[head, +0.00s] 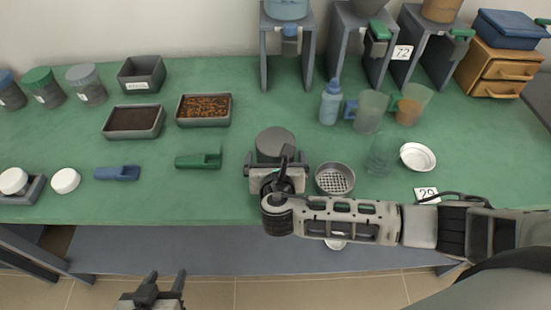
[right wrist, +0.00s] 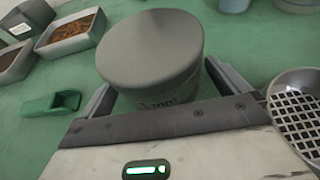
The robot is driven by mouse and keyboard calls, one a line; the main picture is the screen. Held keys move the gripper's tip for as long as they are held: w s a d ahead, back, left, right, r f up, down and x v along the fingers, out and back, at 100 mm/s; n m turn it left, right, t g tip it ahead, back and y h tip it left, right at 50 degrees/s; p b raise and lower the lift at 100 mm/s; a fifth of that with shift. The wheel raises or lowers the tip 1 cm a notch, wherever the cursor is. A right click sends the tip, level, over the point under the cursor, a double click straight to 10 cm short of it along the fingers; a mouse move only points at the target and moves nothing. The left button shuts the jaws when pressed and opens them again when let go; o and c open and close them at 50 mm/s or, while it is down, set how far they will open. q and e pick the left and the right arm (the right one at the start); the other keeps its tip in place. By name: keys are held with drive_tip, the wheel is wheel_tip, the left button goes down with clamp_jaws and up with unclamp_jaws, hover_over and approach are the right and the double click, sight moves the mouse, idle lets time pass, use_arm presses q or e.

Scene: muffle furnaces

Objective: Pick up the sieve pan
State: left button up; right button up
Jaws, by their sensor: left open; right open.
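A round grey lidded drum (head: 275,142) stands on the green bench top; it fills the middle of the right wrist view (right wrist: 150,50), with small partly hidden lettering on its side. My right gripper (head: 277,166) is open at its near side, one finger on either side of it; I cannot tell whether they touch it. A round metal sieve with a square grid (head: 335,179) sits just right of that gripper, also at the right edge of the wrist view (right wrist: 298,115). I cannot tell which is the sieve pan. My left gripper (head: 166,281) is open and empty, below the bench's front edge.
A green scoop (head: 199,160) and blue scoop (head: 117,173) lie left. Trays of dark soil (head: 134,121) and brown grains (head: 204,109) are behind. Clear beaker (head: 381,155), white dish (head: 418,157), jugs and a blue bottle (head: 330,102) crowd the right. Hopper stands line the back.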

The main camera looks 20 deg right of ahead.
drive_tip(key=c, duration=1.2)
drive_tip(key=shift+r, duration=0.15)
drive_tip(key=shift+r, duration=0.9)
drive_tip(key=s+d+r+p, duration=0.1)
drive_tip(key=s+d+r, duration=0.5)
drive_tip(key=s+r, duration=0.5)
drive_tip(key=shift+s+d, duration=0.2)
drive_tip(key=shift+s, duration=0.5)
